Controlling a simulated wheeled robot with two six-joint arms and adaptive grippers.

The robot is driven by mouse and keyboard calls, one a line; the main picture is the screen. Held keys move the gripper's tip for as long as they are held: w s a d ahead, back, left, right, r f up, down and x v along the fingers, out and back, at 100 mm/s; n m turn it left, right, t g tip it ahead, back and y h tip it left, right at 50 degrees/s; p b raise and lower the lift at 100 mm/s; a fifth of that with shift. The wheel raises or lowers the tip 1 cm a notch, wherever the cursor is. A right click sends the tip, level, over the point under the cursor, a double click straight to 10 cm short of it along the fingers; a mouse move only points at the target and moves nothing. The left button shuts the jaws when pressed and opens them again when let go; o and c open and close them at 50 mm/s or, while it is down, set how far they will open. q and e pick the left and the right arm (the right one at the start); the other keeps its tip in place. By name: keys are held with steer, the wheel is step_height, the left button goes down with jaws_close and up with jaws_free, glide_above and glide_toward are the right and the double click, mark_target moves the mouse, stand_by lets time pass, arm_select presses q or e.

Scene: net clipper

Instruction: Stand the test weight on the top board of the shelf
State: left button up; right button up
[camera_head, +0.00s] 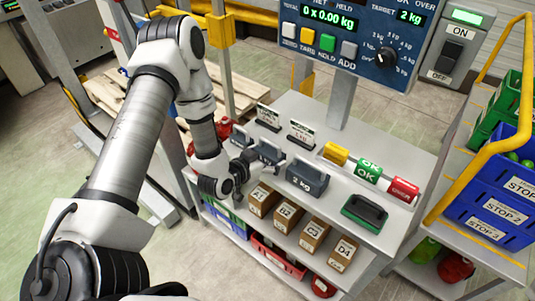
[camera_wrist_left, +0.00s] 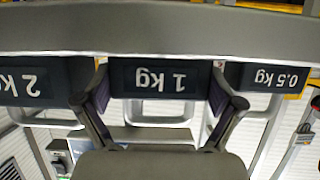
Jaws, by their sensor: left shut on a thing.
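My left gripper (camera_head: 252,162) is at the front edge of the shelf's top board (camera_head: 340,207). It is shut on the dark blue-grey 1 kg weight (camera_head: 270,152). In the left wrist view the picture is upside down, and the fingers flank this weight (camera_wrist_left: 155,83). The weight looks level with its neighbours; whether it touches the board is unclear. The 2 kg weight (camera_head: 307,180) stands to its right in the head view, and the 0.5 kg weight (camera_head: 240,137) to its left. My right gripper is out of view.
Label cards (camera_head: 301,134) stand behind the weights. A yellow, green and red block row (camera_head: 368,171) and a green-black handled block (camera_head: 364,213) are to the right. Boxes (camera_head: 314,235) sit below. A scale panel (camera_head: 350,30) rises behind; blue and green bins (camera_head: 490,215) stand at right.

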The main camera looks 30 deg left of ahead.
mark_target(265, 158)
arm_select(q)
steer(key=o, duration=1.5)
steer(key=shift+c, duration=0.2)
steer(key=shift+s+r, duration=0.1)
steer(key=shift+s, duration=0.05)
steer(key=v, duration=0.5)
steer(key=shift+s, duration=0.15)
steer(key=d+p+v, duration=0.1)
steer(key=p+v, duration=0.1)
steer(key=v, duration=0.4)
steer(key=s+d+f+g, duration=0.4)
steer(key=s+f+g, duration=0.2)
steer(key=s+f, duration=0.2)
steer(key=s+d+f+n+g+y, duration=0.1)
steer(key=s+d+f+g, duration=0.3)
steer(key=s+f+g, duration=0.3)
steer(key=s+f, duration=0.1)
steer(key=s, duration=0.2)
steer(key=shift+d+f+b, duration=0.15)
steer(key=shift+f+b, duration=0.15)
